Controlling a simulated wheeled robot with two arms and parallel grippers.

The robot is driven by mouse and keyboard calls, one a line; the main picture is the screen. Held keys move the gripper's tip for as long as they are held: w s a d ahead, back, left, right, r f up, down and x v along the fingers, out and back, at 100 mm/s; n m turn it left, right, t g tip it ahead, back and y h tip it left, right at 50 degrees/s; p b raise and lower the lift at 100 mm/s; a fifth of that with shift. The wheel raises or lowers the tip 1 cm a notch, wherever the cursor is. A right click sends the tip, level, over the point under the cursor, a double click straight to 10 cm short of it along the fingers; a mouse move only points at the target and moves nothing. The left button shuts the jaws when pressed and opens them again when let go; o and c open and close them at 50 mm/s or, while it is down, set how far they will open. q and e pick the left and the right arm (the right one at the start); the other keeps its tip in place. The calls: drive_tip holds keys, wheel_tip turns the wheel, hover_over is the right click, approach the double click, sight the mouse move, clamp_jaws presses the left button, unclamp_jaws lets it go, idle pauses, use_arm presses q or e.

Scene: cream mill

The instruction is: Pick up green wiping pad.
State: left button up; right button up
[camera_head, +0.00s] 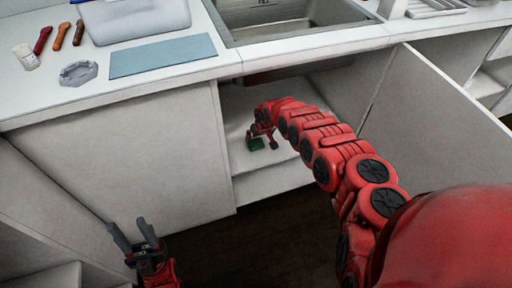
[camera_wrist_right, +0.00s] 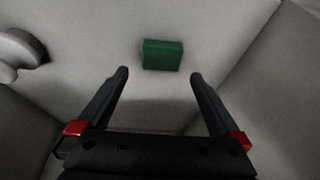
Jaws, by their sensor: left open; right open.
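The green wiping pad (camera_head: 256,145) lies on the pale floor of the open cabinet under the sink. In the right wrist view the pad (camera_wrist_right: 163,55) is a small green block just beyond my fingertips, between their lines. My right gripper (camera_wrist_right: 159,74) is open and empty, pointing at the pad without holding it. In the head view my right gripper (camera_head: 262,137) is small and partly hidden by its own arm, which reaches into the cabinet. My left gripper (camera_head: 128,224) is open and empty at the lower left, in front of the cabinets.
The cabinet door (camera_head: 440,115) stands open on the right. A closed panel (camera_head: 125,150) borders the opening on the left. The sink (camera_head: 285,20) and counter are above. A pale round object (camera_wrist_right: 20,48) is at the left in the wrist view, beside free shelf room.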

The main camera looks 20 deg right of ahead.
sight(256, 143)
drive_tip(key=shift+w+f, duration=0.1)
drive_tip(key=shift+f, duration=0.3)
drive_tip(key=shift+w+a+f+b, duration=0.1)
drive_tip(key=shift+w+f+b, duration=0.05)
drive_tip(key=shift+f+b, duration=0.4)
drive_tip(key=b+x, duration=0.3)
drive_tip(key=b, duration=0.1)
drive_tip(key=shift+f, duration=0.3)
drive_tip(key=shift+w+f+b, duration=0.15)
drive_tip(key=shift+f+b, duration=0.1)
drive_tip(key=shift+b, duration=0.2)
drive_tip(key=shift+r, duration=0.15)
drive_tip(key=c, duration=1.2)
